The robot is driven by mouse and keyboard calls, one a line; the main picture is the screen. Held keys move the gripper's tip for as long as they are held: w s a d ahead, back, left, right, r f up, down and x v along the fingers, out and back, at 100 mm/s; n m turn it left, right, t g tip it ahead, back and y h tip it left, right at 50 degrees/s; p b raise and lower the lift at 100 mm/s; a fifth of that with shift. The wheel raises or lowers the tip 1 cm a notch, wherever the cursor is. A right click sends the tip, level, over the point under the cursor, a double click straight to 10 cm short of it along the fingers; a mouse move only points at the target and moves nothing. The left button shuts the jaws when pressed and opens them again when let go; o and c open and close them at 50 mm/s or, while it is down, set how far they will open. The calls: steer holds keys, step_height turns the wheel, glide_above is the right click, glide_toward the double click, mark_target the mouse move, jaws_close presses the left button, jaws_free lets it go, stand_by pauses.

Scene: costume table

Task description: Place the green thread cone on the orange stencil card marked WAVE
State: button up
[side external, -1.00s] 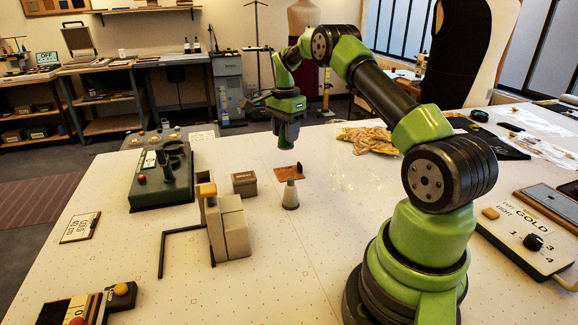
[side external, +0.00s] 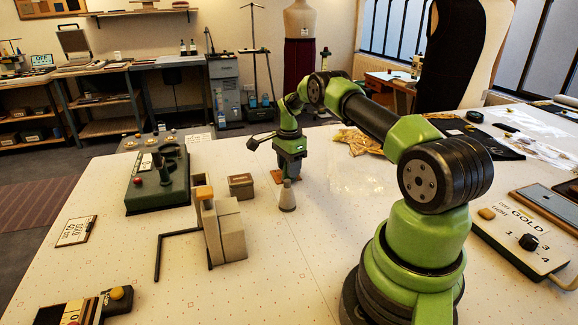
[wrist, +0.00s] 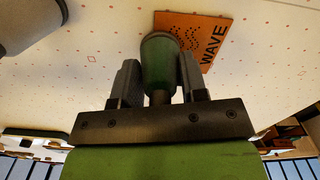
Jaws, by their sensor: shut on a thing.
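My gripper (side external: 287,172) points down at the orange stencil card (side external: 277,178), just behind a pale cone in the side view. In the wrist view the jaws of my gripper (wrist: 160,75) are shut on the green thread cone (wrist: 157,66), one finger on each side. The orange card marked WAVE (wrist: 207,52) shows behind the green cone, which overlaps the card's edge in that view. I cannot tell whether the cone touches the card. In the side view the green cone is not clearly visible, hidden by my gripper and the pale cone.
A small brown box (side external: 241,187) and beige blocks (side external: 228,230) stand to the left. A green device (side external: 158,188) is farther left. A clear sheet (side external: 362,183) lies right.

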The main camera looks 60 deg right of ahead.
steer(key=o, duration=0.9)
steer(key=shift+f, duration=0.1)
